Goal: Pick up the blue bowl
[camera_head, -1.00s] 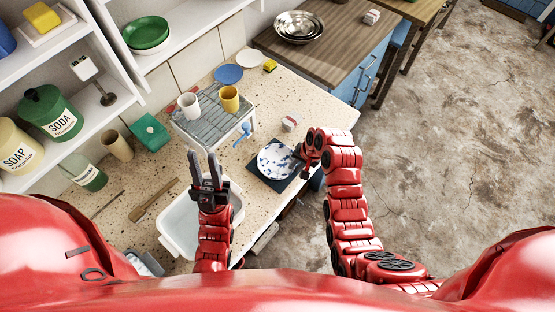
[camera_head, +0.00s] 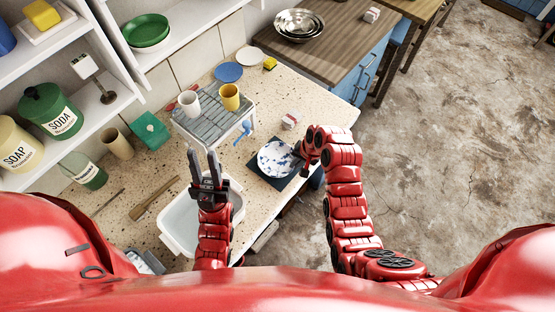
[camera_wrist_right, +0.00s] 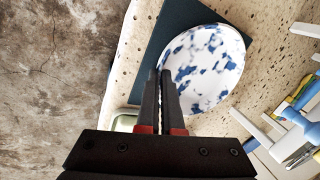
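A white bowl with blue blotches (camera_head: 275,158) sits at a dark square mat (camera_head: 262,180) near the counter's front edge. It fills the upper middle of the right wrist view (camera_wrist_right: 207,65). My right gripper (camera_head: 300,160) is at the bowl's right rim. In the right wrist view its fingers (camera_wrist_right: 159,75) are nearly together, one over the mat side and one over the bowl side, and look shut on the rim; the contact itself is hidden. My left gripper (camera_head: 202,152) is open and empty above the counter, behind the white basin's edge.
A white basin (camera_head: 172,228) is below my left arm. A grey rack (camera_head: 205,125) holds a white cup (camera_head: 189,104) and a yellow cup (camera_head: 229,97). A plain blue dish (camera_head: 228,72) lies farther back. A small box (camera_head: 290,121) stands behind the bowl.

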